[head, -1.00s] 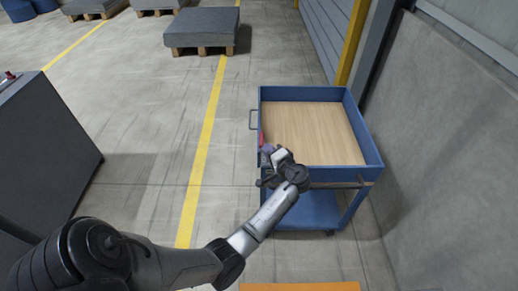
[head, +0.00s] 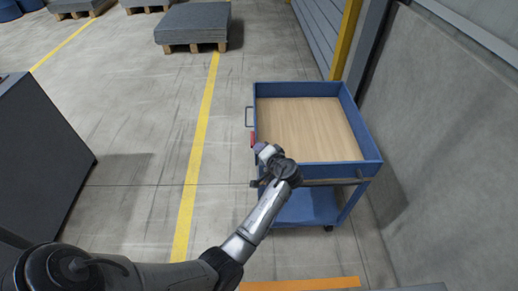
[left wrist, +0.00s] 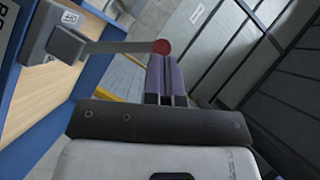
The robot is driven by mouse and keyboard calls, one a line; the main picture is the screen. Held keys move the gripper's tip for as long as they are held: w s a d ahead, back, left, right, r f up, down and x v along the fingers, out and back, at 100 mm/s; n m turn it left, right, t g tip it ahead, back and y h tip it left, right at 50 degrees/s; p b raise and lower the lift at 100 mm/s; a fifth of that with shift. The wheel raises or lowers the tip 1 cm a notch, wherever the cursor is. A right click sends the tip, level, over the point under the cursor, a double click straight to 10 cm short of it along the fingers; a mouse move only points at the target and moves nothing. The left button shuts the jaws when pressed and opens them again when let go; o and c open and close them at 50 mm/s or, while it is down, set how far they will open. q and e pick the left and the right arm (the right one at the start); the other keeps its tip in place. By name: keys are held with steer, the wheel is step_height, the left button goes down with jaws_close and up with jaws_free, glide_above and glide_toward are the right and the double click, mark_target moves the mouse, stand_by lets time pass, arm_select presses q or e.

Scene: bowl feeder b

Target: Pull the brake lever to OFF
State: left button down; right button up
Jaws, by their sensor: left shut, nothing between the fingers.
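The brake lever is a grey bar (left wrist: 115,47) with a red knob (left wrist: 161,46) at its end. It runs from a grey mount (left wrist: 52,35) on the blue cart's side. An "OFF" label (left wrist: 70,17) is on the mount. My left gripper (left wrist: 164,62) is shut and empty, its purple fingertips right by the knob. I cannot tell if they touch it. In the head view the left gripper (head: 262,148) is at the cart's near left side, next to a small red part (head: 252,140). My right gripper is not in view.
The blue cart (head: 365,150) has a wooden top and a lower shelf (head: 308,206). A grey wall (head: 440,140) stands close on its right. A dark cabinet (head: 45,150) is at the left. The floor between is open, with a yellow line (head: 200,150).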

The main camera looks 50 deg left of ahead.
arm_select(q)
steer(key=w+v, duration=0.2)
steer(key=v, duration=1.1)
steer(key=shift+w+r, duration=0.2)
steer(key=shift+w, duration=0.15)
steer(key=shift+d, duration=0.1)
